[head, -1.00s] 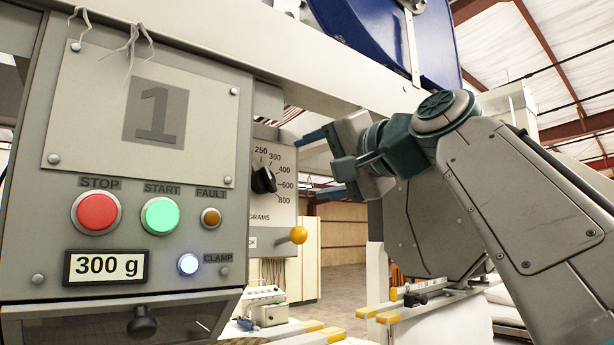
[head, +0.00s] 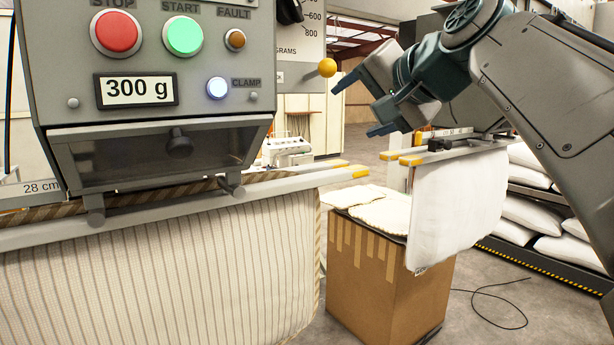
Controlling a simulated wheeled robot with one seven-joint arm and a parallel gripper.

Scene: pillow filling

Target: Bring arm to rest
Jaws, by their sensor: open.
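My gripper (head: 352,103) is at the upper right of the head view, to the right of the control panel (head: 150,62). Its two fingers point left and are apart, with nothing between them. The tips are close to the yellow ball knob (head: 327,68), but I cannot tell whether any of them touches it. My arm comes in from the right edge.
A striped pillow cover (head: 170,275) hangs from the clamp bars under the panel. A white cover (head: 450,205) hangs at the right, by a cardboard box (head: 385,275) with folded covers (head: 380,212). White pillows (head: 540,215) lie on a rack. A cable (head: 495,300) lies on the floor.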

